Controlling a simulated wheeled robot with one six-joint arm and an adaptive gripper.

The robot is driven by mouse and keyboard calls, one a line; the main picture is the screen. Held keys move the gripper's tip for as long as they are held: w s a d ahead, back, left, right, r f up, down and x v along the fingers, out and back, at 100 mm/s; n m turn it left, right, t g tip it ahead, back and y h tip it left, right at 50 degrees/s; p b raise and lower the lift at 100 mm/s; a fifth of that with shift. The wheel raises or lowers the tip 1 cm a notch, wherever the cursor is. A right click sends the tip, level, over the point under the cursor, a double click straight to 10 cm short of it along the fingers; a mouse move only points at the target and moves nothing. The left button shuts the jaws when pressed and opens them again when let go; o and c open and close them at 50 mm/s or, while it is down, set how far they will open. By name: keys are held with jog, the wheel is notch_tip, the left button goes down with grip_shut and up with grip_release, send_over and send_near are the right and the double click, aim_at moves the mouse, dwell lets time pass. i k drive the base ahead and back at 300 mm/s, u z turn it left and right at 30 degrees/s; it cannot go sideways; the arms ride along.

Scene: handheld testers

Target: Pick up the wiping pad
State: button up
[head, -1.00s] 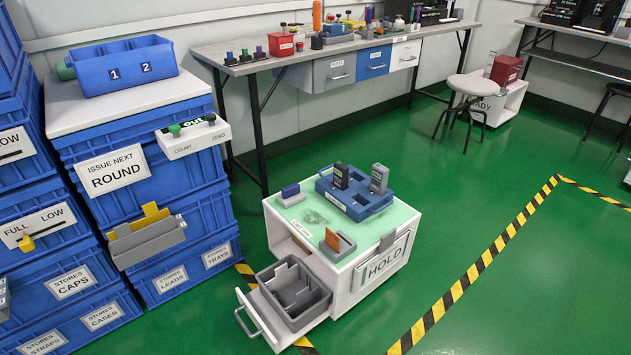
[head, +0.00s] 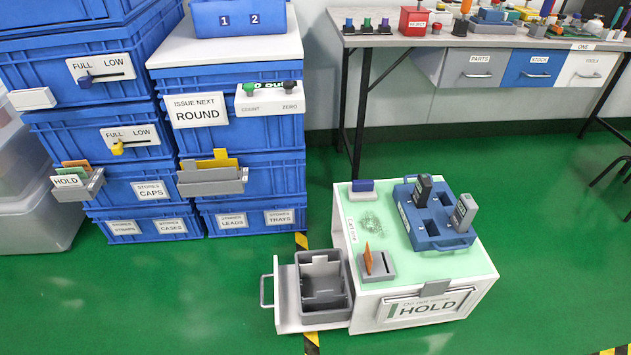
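A small block with a blue upper part and a pale base (head: 362,187), which looks like the wiping pad, sits at the back left corner of the low white cart's green top (head: 440,270). A grey scribbled smudge (head: 371,224) lies on the green top just in front of it. My gripper is not in view.
A small grey holder (head: 377,268) with an orange card is at the front. The cart's drawer (head: 287,300) is open to the left, holding a grey bin. Green floor lies clear in front.

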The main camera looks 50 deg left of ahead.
aim_at(360, 191)
jog(key=u, duration=1)
jog(key=i, duration=0.85)
jog(key=u, duration=0.75)
